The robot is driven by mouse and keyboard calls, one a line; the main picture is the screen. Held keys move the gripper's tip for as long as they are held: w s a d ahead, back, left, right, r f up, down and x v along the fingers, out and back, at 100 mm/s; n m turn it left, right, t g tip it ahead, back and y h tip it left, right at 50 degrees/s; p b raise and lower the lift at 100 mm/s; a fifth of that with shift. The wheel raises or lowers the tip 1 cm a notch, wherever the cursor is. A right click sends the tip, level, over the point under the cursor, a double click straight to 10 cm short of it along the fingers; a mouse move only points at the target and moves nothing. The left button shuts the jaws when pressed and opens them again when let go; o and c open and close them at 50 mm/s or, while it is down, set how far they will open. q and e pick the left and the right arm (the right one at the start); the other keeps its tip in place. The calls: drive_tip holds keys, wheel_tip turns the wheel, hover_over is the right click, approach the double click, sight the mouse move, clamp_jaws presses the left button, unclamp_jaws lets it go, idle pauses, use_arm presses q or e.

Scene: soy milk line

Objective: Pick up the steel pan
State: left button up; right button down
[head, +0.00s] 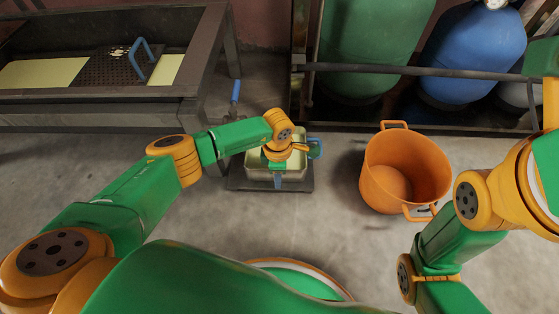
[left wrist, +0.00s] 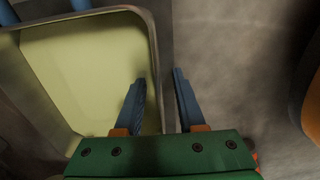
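The steel pan (head: 299,177), rectangular and holding a pale yellow-green filling, stands upright on a low dark platform (head: 235,184). It also fills the left of the left wrist view (left wrist: 104,12). A blue handle (head: 316,148) shows on its right side. My left gripper (head: 278,181) points down at the pan's near side. In the left wrist view its two blue fingers (left wrist: 158,92) are apart, one over the filling and one outside, with the pan's wall between them. Whether either finger touches the wall is unclear. My right arm shows at the right, its gripper out of view.
An orange bucket (head: 399,166) with two handles stands on the floor right of the platform. A dark metal table (head: 100,108) is at the back left. Green (head: 370,50) and blue (head: 472,58) tanks stand behind a rail (head: 420,70). Floor between platform and bucket is clear.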

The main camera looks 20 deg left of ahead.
use_arm(q)
clamp_jaws()
drive_tip(key=shift+w+r, duration=0.1)
idle(1.3)
